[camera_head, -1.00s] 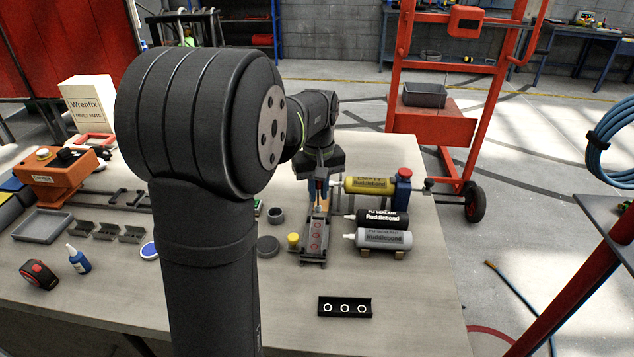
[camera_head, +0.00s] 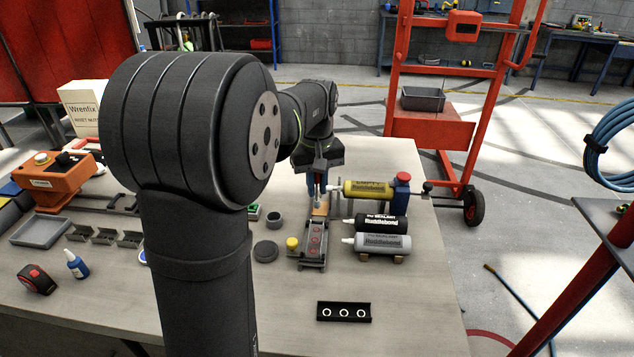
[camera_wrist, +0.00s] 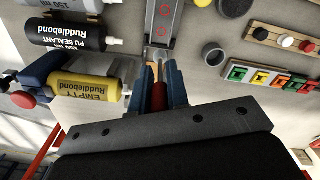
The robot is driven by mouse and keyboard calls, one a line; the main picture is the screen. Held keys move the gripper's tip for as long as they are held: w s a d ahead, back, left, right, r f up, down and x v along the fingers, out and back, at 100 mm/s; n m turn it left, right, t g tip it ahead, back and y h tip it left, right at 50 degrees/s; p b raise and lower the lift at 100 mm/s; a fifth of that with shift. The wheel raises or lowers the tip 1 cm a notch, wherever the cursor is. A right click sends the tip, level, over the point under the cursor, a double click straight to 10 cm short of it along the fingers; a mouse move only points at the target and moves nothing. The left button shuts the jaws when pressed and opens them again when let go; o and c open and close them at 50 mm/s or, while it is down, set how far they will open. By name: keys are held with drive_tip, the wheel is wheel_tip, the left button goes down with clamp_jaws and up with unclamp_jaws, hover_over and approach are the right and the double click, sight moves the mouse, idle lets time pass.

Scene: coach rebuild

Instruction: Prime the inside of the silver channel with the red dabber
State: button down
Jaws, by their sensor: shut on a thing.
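The silver channel (camera_head: 325,228) lies on the bench with red rings along its inside. Its near part also shows at the top of the wrist view (camera_wrist: 150,24). My gripper (camera_head: 318,188) is just beyond the channel's far end in the head view. In the wrist view its blue fingers (camera_wrist: 159,82) are shut on the red dabber (camera_wrist: 159,97). The dabber's narrow tip points toward the channel's end and a small wooden piece (camera_wrist: 155,54). Whether the tip touches anything cannot be told.
Black (camera_head: 382,223) and grey (camera_head: 383,242) sealant cartridges lie beside the channel. A yellow-capped pot (camera_head: 292,245) and dark disc (camera_head: 266,251) are left. A black tray with white rings (camera_head: 344,318) lies in front.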

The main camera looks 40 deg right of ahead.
sight(317, 201)
drive_tip(key=shift+f, duration=3.35)
drive_tip(key=shift+s+a+f, duration=0.1)
drive_tip(key=shift+s+a, duration=3.1)
wheel_tip(317, 201, up, 8)
